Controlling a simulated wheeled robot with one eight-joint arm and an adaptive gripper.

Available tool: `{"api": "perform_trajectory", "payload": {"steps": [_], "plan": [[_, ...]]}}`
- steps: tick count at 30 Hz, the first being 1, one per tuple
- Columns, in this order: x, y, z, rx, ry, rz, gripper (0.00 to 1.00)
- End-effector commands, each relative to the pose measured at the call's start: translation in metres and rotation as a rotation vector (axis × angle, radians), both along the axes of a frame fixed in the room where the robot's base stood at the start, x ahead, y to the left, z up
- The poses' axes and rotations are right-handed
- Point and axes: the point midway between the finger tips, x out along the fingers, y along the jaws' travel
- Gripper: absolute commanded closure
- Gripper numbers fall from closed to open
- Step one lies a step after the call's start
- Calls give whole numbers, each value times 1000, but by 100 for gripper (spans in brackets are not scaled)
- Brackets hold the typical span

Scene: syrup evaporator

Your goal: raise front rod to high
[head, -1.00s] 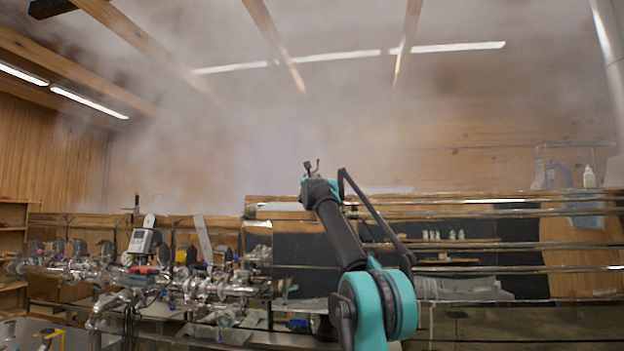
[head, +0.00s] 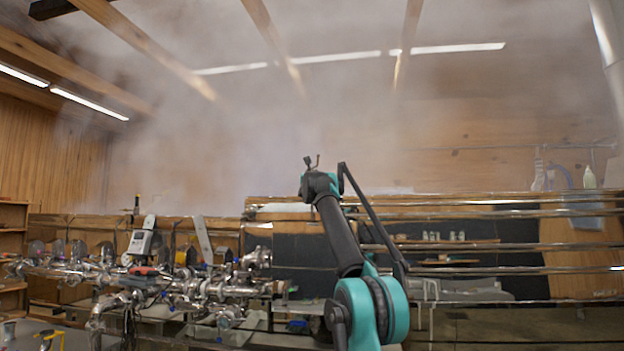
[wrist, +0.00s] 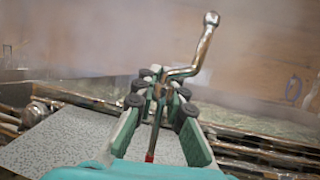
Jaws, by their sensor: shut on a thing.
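The front rod (wrist: 203,45) is a bent metal rod with a round ball end at the upper right in the wrist view. Its lower part runs down between my fingers to a red tip near my palm. My gripper (wrist: 162,98) is shut on the rod, with dark pads on both sides of it. In the head view my gripper (head: 312,162) is small at the end of the raised arm, and the thin rod there is too small to make out well.
Steam hangs over the long metal evaporator rails (head: 480,208). Shiny pipes and valves (head: 210,290) crowd the left. In the wrist view a speckled grey panel (wrist: 75,142) lies at the lower left. A white bottle (head: 589,177) stands at the far right.

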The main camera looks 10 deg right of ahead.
Motion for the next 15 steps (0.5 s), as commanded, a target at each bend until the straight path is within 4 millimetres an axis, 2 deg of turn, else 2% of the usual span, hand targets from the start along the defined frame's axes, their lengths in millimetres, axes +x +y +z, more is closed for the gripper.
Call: {"api": "perform_trajectory", "payload": {"steps": [5, 14, 15], "plan": [[-1, 0, 8, 0, 0, 0, 100], [-2, 0, 9, -1, -2, -1, 100], [-2, 0, 9, -1, -2, -1, 87]]}}
